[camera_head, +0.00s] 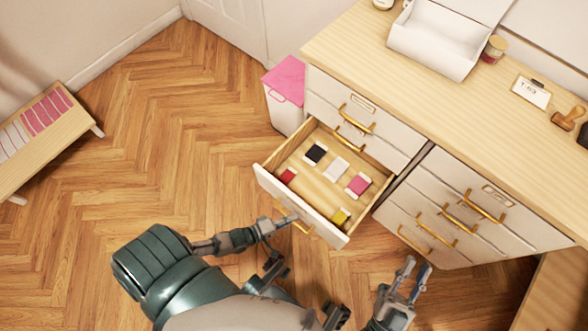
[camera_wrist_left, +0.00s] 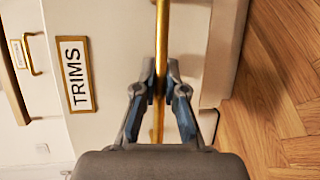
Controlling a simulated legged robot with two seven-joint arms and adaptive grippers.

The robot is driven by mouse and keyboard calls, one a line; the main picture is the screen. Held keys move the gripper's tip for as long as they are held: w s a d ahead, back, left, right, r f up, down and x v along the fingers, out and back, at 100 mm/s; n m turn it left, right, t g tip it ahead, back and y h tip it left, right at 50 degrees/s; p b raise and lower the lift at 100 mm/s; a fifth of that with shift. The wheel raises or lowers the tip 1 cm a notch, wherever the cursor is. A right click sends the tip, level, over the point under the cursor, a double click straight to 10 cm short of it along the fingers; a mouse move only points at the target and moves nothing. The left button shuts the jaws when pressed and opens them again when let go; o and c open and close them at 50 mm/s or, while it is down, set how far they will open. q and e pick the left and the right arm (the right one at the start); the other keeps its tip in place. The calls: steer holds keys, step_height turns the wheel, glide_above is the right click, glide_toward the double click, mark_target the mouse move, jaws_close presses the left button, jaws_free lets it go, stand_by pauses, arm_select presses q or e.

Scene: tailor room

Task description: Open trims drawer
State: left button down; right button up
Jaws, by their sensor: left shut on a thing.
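The trims drawer (camera_head: 262,180) stands well out from the left column of the cabinet, its inside showing from above. Its front carries a gold-framed TRIMS label (camera_wrist_left: 75,75) in the left wrist view. My left gripper (camera_head: 291,221) is at the drawer front, shut on the gold bar handle (camera_head: 305,229). In the left wrist view the handle (camera_wrist_left: 161,30) runs between the two fingers. My right gripper (camera_head: 416,272) hangs free at the lower right, fingers apart and empty, in front of the closed right-hand drawers.
Black (camera_head: 316,154), white, pink, red and yellow trim pieces lie in the drawer. A pink-topped bin (camera_head: 287,80) stands left of the cabinet. The worktop (camera_head: 400,90) holds a white box (camera_head: 440,40) and a stamp. A low bench (camera_head: 30,155) is far left; open floor lies between.

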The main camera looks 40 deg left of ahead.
arm_select(q)
steer(key=shift+a+f, duration=0.15)
steer(key=shift+a, duration=0.35)
steer(key=c, duration=1.2)
jaws_free()
steer(key=v, duration=1.2)
steer(key=shift+a, duration=0.1)
steer(key=shift+w, duration=0.1)
